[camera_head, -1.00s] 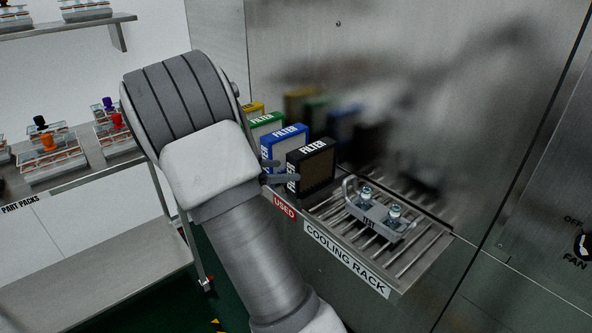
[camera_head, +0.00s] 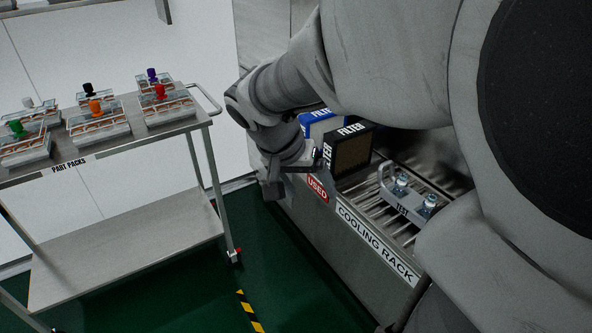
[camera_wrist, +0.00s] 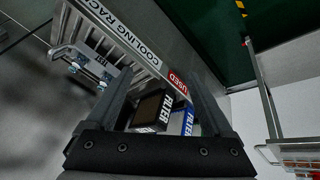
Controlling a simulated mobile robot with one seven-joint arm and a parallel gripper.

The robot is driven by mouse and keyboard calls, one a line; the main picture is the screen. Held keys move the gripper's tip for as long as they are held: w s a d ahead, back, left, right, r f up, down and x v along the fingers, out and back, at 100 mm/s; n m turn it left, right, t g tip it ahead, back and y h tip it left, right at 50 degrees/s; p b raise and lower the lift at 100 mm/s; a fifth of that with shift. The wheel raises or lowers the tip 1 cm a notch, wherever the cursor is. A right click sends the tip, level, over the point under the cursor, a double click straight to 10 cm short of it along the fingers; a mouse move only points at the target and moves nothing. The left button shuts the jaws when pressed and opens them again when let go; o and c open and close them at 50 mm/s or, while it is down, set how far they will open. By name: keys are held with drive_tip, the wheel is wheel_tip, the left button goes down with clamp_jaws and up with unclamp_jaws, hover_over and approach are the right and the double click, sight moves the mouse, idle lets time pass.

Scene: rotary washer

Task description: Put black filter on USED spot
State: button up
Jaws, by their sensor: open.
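The black filter (camera_head: 352,150) stands upright at the left end of the cooling rack, just behind the red USED label (camera_head: 317,188). In the wrist view the black filter (camera_wrist: 150,106) lies between my two fingers, and the USED label (camera_wrist: 178,83) shows beyond it. My gripper (camera_head: 293,178) is open, at the left front of the black filter and close to it. I cannot tell whether a finger touches it. My arm hides part of the filter row.
A blue filter (camera_head: 318,122) stands behind the black one. A metal TEST holder (camera_head: 405,195) sits on the cooling rack (camera_head: 375,212) to the right. A cart (camera_head: 120,232) with part packs stands at the left, with green floor between.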

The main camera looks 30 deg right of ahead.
drive_tip(key=s+a+r+n+t+y, duration=0.4)
drive_tip(key=s+a+n+y, duration=0.1)
drive_tip(key=s+a+n, duration=0.3)
drive_tip(key=s+a, duration=0.1)
drive_tip(key=a, duration=0.1)
drive_tip(key=shift+s+a+n, duration=0.2)
drive_tip(key=shift+a+n, duration=0.2)
drive_tip(key=shift+r, duration=0.15)
wheel_tip(320, 180, up, 8)
drive_tip(key=p, duration=0.8)
